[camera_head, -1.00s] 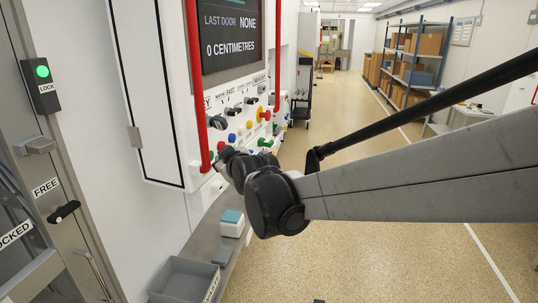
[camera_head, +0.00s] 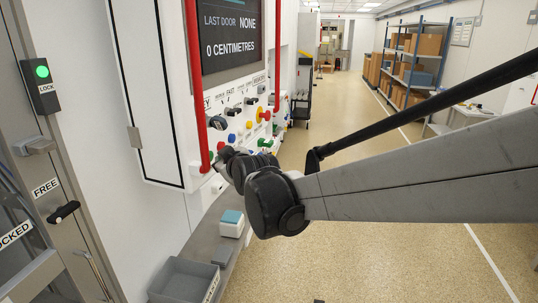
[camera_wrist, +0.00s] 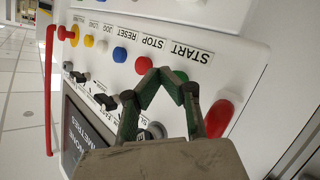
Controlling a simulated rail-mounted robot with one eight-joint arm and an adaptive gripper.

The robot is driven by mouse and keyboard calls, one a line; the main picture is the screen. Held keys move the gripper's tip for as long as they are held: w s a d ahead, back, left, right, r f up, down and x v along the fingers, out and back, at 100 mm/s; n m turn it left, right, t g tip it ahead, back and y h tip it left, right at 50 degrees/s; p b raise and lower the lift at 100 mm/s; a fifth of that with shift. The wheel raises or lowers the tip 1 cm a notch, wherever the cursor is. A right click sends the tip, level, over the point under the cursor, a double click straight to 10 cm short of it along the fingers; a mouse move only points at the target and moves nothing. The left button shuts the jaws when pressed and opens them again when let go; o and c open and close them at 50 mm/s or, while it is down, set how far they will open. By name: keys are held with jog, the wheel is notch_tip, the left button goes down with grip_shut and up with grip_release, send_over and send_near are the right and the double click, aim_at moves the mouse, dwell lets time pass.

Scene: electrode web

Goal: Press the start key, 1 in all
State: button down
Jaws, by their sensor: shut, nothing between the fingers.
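The start key is a green button (camera_wrist: 181,76) under the START label (camera_wrist: 190,52) on the white panel in the wrist view. My gripper (camera_wrist: 162,73) is shut and empty, with its fingertips together in front of the panel. The tips lie just left of the green button in the picture, and my right finger hides part of it. I cannot tell whether the tips touch the panel. The red STOP button (camera_wrist: 143,65) is close to the left of the tips. In the head view, my dark wrist is close to the panel and my fingertips cannot be made out.
A blue button (camera_wrist: 120,54) sits under RESET, with several other buttons and switches further along. Red rails (camera_head: 195,90) stand out from the panel, and a red rail end (camera_wrist: 218,118) is close to my right finger. A grey bin (camera_head: 184,281) stands below. The aisle floor is clear.

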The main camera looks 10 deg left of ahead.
jog(key=shift+a, duration=0.15)
jog(key=shift+w+a, duration=0.1)
jog(key=shift+a, duration=0.2)
jog(key=shift+w+a+b, duration=0.1)
jog(key=shift+a+b, duration=0.2)
jog(key=shift+a, duration=0.15)
dwell(0.8)
jog(key=shift+d, duration=0.1)
dwell(0.4)
jog(key=shift+s+d, duration=0.2)
jog(key=shift+d, duration=0.55)
